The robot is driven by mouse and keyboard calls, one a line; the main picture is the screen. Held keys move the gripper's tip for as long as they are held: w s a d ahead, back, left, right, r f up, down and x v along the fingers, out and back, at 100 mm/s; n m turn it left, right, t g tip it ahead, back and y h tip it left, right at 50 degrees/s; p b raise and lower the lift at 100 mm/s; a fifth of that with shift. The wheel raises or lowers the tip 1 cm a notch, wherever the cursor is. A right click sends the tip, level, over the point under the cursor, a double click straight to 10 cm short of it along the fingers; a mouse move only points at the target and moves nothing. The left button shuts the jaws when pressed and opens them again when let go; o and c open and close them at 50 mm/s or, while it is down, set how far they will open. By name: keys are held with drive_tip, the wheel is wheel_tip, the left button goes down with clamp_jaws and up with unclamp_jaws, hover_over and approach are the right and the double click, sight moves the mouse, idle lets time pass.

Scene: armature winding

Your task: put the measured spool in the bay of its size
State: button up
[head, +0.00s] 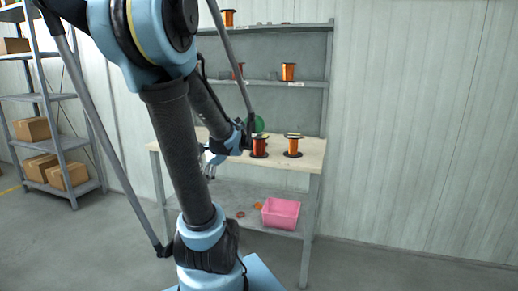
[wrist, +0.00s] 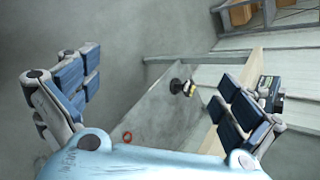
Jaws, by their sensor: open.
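Two spools of copper-coloured wire with dark flanges stand upright on the workbench top in the head view, one left (head: 260,147) and one right (head: 293,147). I cannot tell which is the measured one. Shelf bays above the bench hold an upper spool (head: 228,18), a middle-right spool (head: 288,72) and a middle-left spool (head: 238,70) partly behind my arm. My gripper (head: 211,162) is at the bench's left part, mostly hidden by my arm. In the wrist view my gripper (wrist: 163,95) is open and empty, with a small dark-ended object (wrist: 182,87) beyond the fingers.
The workbench (head: 314,158) has a lower shelf with a pink bin (head: 281,213) and loose reddish rings (head: 240,214). A green round object (head: 258,123) stands behind the left spool. A rack with cardboard boxes (head: 32,129) is at the far left. Floor at right is clear.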

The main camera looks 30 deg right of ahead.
drive_tip(key=w+d+r+m+t, duration=0.25)
drive_tip(key=d+m, duration=0.25)
drive_tip(key=d, duration=0.4)
drive_tip(key=m+t+h, duration=0.4)
drive_tip(key=m+t, duration=0.4)
drive_tip(key=m, duration=0.4)
approach(259, 136)
drive_tip(key=w, duration=0.4)
drive_tip(key=shift+w+a+f, duration=0.2)
drive_tip(key=shift+w+a, duration=0.05)
drive_tip(key=shift+w, duration=0.1)
drive_tip(key=shift+w+a+f, duration=0.1)
drive_tip(key=shift+w+f, duration=0.05)
drive_tip(key=shift+w, duration=2.7)
drive_tip(key=c, duration=2)
drive_tip(key=shift+o, duration=0.2)
